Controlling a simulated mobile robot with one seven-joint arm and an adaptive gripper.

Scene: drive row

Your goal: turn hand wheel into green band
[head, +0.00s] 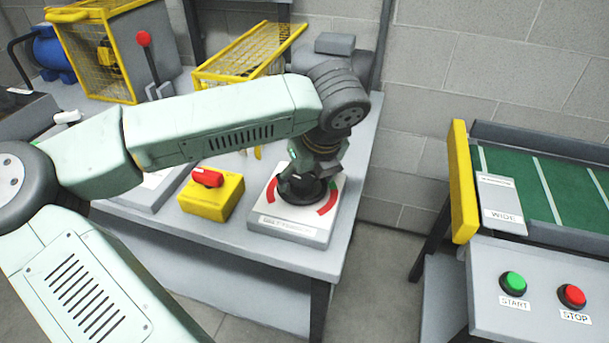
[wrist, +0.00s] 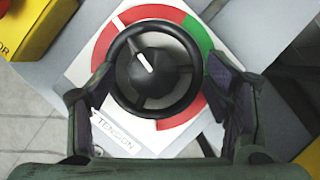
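The black hand wheel (wrist: 155,98) lies on a white plate (wrist: 88,65) labelled TENSION. Its hub has a white pointer line (wrist: 145,63) aimed up and left, at the red part (wrist: 150,20) of the ring. The green band (wrist: 197,36) is at the ring's upper right, clockwise from the pointer. In the head view the wheel (head: 301,194) is partly hidden under my gripper (head: 312,180). In the wrist view my gripper (wrist: 160,85) is open, one finger on each side of the wheel, close to its rim. I cannot tell whether they touch it.
A yellow box (head: 212,198) with a red switch (head: 207,177) stands left of the plate on the grey bench (head: 290,259). Yellow mesh guards (head: 250,52) stand behind. At right is a green conveyor (head: 540,185) with START and STOP buttons, across a floor gap.

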